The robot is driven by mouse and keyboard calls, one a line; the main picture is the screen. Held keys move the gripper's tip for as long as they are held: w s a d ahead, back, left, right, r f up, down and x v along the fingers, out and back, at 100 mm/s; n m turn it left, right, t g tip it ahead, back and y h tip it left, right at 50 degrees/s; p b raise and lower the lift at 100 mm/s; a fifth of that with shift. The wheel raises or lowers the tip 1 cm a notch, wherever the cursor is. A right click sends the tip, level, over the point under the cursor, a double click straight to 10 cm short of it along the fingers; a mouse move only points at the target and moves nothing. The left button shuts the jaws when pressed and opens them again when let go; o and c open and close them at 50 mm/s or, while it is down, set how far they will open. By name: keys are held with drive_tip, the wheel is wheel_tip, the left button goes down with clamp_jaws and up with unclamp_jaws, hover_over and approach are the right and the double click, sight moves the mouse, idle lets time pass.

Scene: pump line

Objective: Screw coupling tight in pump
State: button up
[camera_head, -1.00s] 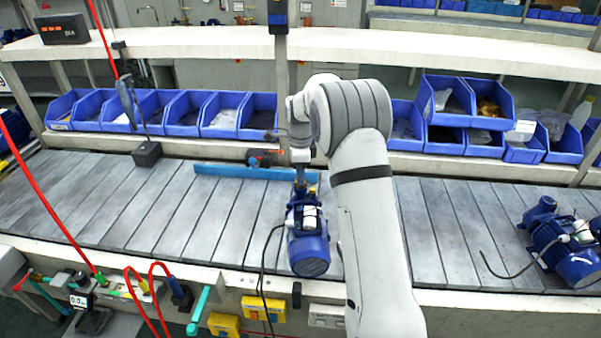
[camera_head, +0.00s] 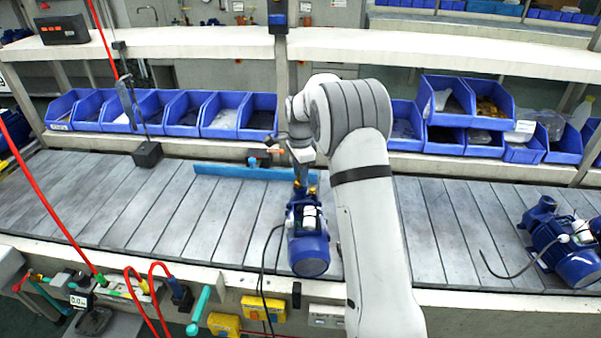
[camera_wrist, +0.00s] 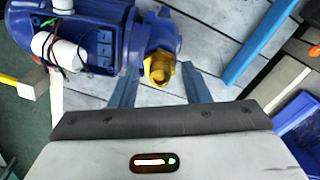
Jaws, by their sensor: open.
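The blue pump (camera_head: 308,248) lies on the slatted conveyor, left of my arm. In the wrist view the pump (camera_wrist: 75,45) fills the upper left. The brass coupling (camera_wrist: 159,68) sits at the port on the pump's end; how deep its thread is seated cannot be told. In the head view the brass shows only as small spots under my gripper (camera_head: 304,178). In the wrist view my gripper (camera_wrist: 160,85) is open, with one finger on either side of the coupling. Gaps show between the fingers and the brass; no contact is visible.
A blue strip (camera_head: 240,172) lies behind the pump on the conveyor. A second blue pump (camera_head: 560,242) with a cable lies at the right. Blue bins (camera_head: 190,112) line the shelf behind. A black cable hangs over the front edge beside the pump.

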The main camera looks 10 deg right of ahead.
drive_tip(key=n, duration=0.3)
drive_tip(key=shift+n, duration=0.3)
clamp_jaws()
idle(0.5)
drive_tip(key=shift+m, duration=1.8)
drive_tip(key=shift+f+m, duration=0.1)
drive_tip(key=shift+m, duration=1.6)
